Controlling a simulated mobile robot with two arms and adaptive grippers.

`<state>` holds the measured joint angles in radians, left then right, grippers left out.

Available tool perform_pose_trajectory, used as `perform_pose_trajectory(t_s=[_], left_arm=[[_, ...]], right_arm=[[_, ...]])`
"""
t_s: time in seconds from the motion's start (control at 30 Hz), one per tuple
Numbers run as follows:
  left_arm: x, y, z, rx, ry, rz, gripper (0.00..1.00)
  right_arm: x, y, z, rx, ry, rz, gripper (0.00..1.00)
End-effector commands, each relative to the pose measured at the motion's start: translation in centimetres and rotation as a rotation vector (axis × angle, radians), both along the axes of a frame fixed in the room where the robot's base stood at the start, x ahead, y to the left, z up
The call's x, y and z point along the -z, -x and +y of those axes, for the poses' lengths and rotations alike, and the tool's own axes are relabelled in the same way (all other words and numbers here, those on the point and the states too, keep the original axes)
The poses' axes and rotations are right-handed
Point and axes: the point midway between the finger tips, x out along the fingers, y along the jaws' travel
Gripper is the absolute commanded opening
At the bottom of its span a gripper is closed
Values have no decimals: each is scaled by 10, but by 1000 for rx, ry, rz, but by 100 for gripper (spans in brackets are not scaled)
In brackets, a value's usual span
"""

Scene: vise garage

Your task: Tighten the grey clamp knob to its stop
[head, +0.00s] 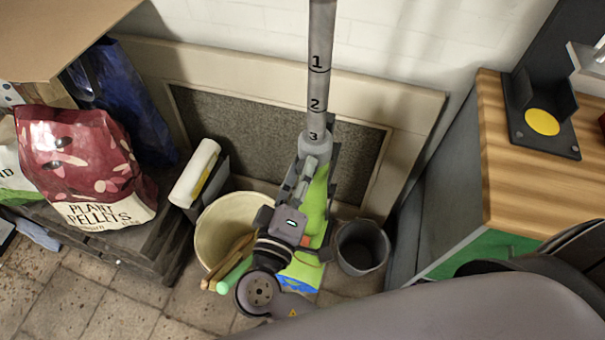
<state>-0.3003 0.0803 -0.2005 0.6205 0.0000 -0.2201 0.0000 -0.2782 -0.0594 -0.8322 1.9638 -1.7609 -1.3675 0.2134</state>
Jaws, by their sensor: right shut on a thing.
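A grey upright pole (319,75) marked 1, 2 and 3 runs down into a grey clamp collar (315,146). My right arm reaches in from the lower right. My right gripper (307,169) is at the front of the collar, just below the number 3, and is shut on a small grey part there, the clamp knob. The fingers cover most of the knob, so its turn angle and any gap to its stop cannot be told. My left gripper is not in view.
A cream bucket (212,222) and a dark grey bucket (362,247) stand on the tiled floor. A plant pellets bag (85,165) sits on a dark wooden platform at left. A wood-topped bench (505,190) with a black bracket (548,148) stands at right.

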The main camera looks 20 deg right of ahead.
Motion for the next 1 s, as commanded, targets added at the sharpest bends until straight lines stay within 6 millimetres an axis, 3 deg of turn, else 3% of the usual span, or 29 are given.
perform_pose_trajectory(t_s=[0.3, 0.33, 0.63, 1.0], left_arm=[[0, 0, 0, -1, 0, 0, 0], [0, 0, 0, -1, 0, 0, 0], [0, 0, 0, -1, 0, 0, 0], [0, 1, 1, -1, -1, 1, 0]], right_arm=[[0, 0, 0, 0, -4, 0, 3], [0, 0, 0, 0, -4, 0, 31], [0, 0, 0, 0, -3, 1, 51], [1, 4, 3, -1, -2, 2, 51]])
